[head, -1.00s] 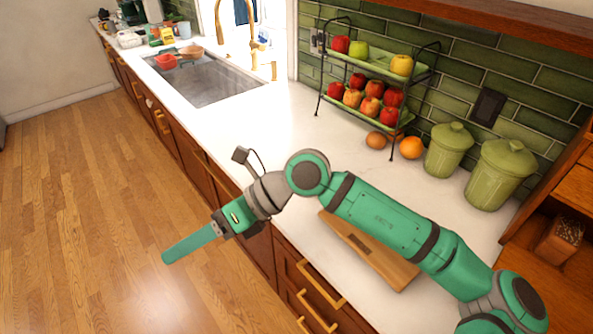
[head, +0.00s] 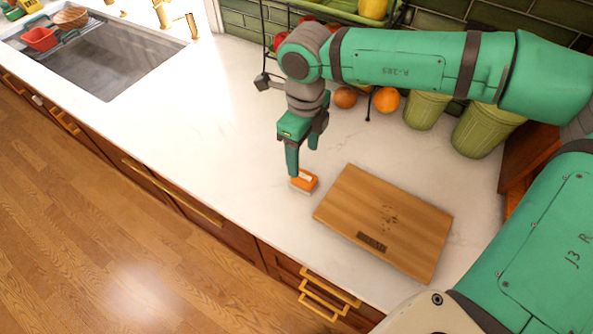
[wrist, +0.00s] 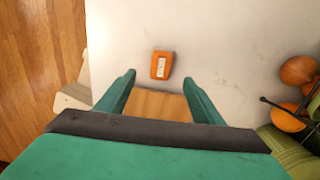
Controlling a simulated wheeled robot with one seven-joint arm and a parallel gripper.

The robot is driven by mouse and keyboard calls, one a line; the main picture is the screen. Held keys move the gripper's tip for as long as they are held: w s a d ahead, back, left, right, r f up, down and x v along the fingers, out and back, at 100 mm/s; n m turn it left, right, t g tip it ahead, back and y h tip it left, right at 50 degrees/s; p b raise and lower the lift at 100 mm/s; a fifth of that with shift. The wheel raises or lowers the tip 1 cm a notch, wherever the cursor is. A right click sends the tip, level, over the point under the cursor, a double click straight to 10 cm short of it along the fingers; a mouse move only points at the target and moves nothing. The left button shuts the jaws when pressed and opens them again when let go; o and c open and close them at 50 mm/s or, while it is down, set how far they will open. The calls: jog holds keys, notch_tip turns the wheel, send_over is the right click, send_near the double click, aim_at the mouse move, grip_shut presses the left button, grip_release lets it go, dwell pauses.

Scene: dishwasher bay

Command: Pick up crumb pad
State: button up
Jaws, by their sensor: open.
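The crumb pad (head: 306,180) is a small orange block with a white patch. It lies on the white counter just left of a wooden cutting board (head: 410,246). The wrist view also shows the pad (wrist: 154,66), centred a little beyond the fingertips. My gripper (head: 294,168) points down above the counter at the pad, and in the head view it hides part of the pad's far side. In the wrist view my gripper (wrist: 160,82) is open, with nothing between its fingers. Whether a fingertip touches the pad I cannot tell.
Dark crumbs (head: 389,217) lie on the board. The sink (head: 110,58) is at the far left. The counter left of the pad is clear.

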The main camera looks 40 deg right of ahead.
aim_at(304, 176)
jog(key=f, duration=1)
jog(key=shift+d+f, duration=0.15)
jog(key=shift+d, duration=0.05)
jog(key=shift+s, duration=0.1)
jog(key=c, duration=1.1)
